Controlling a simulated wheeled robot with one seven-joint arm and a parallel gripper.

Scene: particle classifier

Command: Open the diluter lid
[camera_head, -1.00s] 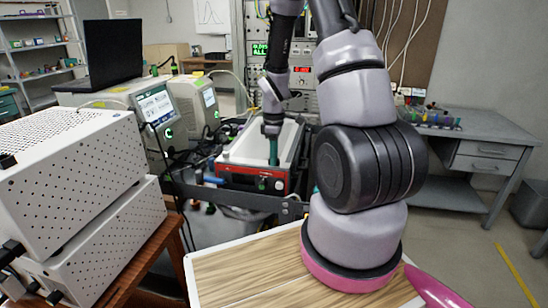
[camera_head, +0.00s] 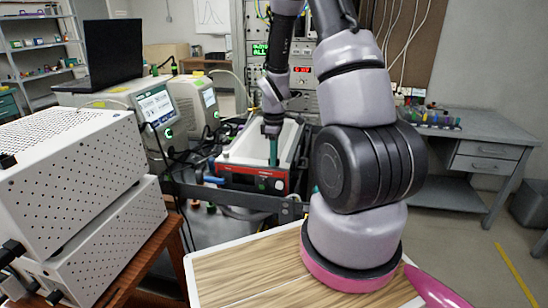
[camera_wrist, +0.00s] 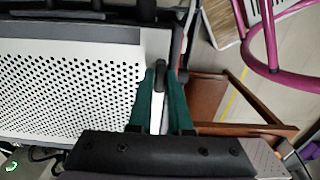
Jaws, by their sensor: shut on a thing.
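In the head view, my gripper (camera_head: 272,152) points down at the white top of a red-fronted device (camera_head: 238,179), which may be the diluter. Its teal fingers also show in the wrist view (camera_wrist: 160,74). There they are closed about a dark grey upright part (camera_wrist: 161,75), at the right edge of a white perforated panel (camera_wrist: 65,85). I cannot tell whether this panel is the diluter lid. No raised lid shows in the head view, where the grip itself is too small to read.
Stacked white perforated boxes (camera_head: 75,170) stand on a brown wooden table (camera_head: 150,252) at the left. A grey desk (camera_head: 485,140) is at the right.

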